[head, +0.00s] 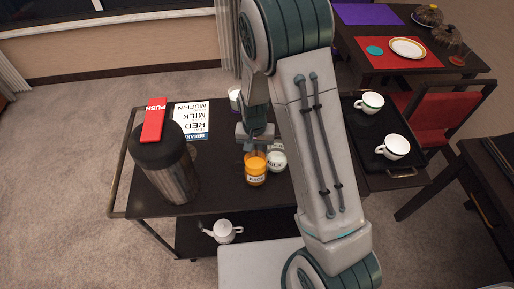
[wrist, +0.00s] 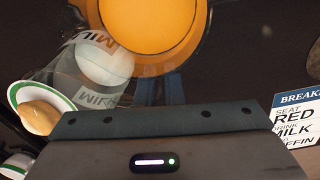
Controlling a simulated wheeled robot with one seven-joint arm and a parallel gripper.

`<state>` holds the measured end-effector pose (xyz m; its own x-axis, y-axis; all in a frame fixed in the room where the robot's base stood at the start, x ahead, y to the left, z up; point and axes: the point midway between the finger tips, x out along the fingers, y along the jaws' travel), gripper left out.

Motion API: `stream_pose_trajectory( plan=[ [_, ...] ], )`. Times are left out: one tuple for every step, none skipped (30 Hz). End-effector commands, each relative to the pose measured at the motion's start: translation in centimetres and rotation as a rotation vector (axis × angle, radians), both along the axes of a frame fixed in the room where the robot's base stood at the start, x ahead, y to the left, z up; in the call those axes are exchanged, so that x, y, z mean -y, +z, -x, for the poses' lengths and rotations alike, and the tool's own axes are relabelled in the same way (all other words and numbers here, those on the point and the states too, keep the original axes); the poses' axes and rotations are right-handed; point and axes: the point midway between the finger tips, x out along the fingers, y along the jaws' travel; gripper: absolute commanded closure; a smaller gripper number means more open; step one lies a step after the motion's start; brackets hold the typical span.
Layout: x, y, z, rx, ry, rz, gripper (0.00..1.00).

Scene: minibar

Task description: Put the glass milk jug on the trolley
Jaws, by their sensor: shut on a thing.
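The glass milk jug (head: 277,161) stands on the dark trolley top (head: 222,194), just right of a glass jug of orange juice (head: 256,170). In the wrist view the milk jug (wrist: 88,72) is clear glass with white contents and MILK lettering, left of my fingers. My gripper (head: 257,144) is over the trolley at the juice jug. In the wrist view its fingers (wrist: 161,88) meet the edge of the juice jug (wrist: 152,28) and appear shut on it. The exact contact is partly hidden, and I cannot tell whether the juice jug touches the trolley.
A tall black flask (head: 170,168) with a red PUSH lever and a breakfast sign (head: 192,119) are on the trolley's left. A white teapot (head: 225,231) is on the lower shelf. Two cups (head: 369,102) (head: 393,147) stand on a dark tray at right.

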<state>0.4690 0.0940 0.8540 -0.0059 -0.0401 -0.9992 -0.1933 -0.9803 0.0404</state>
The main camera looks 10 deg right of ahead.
Motion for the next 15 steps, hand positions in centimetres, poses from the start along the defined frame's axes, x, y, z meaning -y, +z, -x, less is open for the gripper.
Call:
stream_pose_trajectory(
  plan=[
    [0.00,0.04,-0.02,0.001,0.000,0.000,1.00],
    [0.01,0.03,-0.02,0.001,0.000,0.000,1.00],
    [0.02,-0.04,-0.02,0.000,0.000,0.000,1.00],
    [0.02,-0.14,-0.02,0.000,0.000,0.000,1.00],
    [0.01,-0.27,-0.02,0.000,0.000,0.000,1.00],
    [0.02,-0.42,-0.02,0.000,0.000,0.000,1.00],
    [0.02,-0.42,-0.01,0.000,0.000,0.000,0.89],
    [0.02,-0.32,-0.01,0.000,0.000,0.000,0.81],
    [0.02,-0.30,-0.01,0.000,0.000,0.000,0.70],
    [0.02,-0.30,-0.01,0.000,0.000,0.000,0.70],
    [0.02,-0.30,0.00,0.000,0.000,0.000,0.70],
    [0.03,-0.30,0.01,0.000,0.000,0.000,0.70],
    [0.03,-0.30,0.01,0.000,0.000,0.001,0.70],
    [0.03,-0.30,0.01,0.000,0.000,0.000,0.70],
    [0.03,-0.30,0.01,0.000,0.000,0.001,0.70]
  ],
)
